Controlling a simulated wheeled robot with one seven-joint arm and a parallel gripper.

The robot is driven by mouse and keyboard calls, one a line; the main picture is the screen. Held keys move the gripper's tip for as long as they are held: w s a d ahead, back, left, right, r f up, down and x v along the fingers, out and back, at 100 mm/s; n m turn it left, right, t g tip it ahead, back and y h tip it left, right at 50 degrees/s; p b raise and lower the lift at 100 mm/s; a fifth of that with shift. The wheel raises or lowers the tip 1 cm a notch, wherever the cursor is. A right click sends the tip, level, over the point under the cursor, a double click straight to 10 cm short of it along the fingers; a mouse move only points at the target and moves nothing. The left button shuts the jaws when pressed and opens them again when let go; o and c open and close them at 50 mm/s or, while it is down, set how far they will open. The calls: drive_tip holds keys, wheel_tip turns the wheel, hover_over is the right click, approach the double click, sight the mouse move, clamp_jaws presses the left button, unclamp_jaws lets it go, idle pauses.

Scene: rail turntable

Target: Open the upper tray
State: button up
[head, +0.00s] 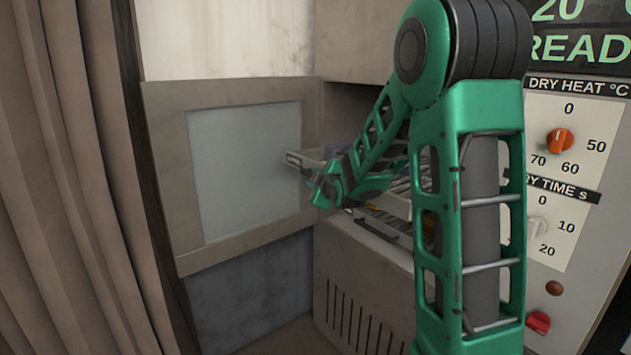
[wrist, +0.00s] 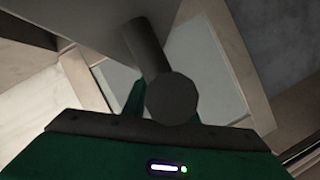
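The upper tray (head: 306,160) is a pale, shallow tray with a small label on its front corner. It sticks out of the cabinet opening, past the lower tray's front. My gripper (head: 322,190) is at its front edge, seen from the side, and hides much of it. In the wrist view a dark round-ended bar (wrist: 172,97), which looks like a tray handle, crosses close in front of my green gripper (wrist: 160,108). A finger shows beside the bar, but I cannot tell whether the fingers are closed on it. My arm hides the tray's right part.
The cabinet door (head: 160,150), with a pale glass pane, stands open on the left, close to the upper tray. A lower tray (head: 385,222) with a dark handle sits below. A control panel (head: 575,110) with knobs is at right. A curtain (head: 60,180) hangs at far left.

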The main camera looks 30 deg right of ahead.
drive_tip(key=shift+s+d, duration=0.15)
drive_tip(key=shift+d, duration=0.05)
drive_tip(key=shift+s, duration=0.2)
drive_tip(key=v, duration=1)
drive_tip(key=shift+a, duration=0.2)
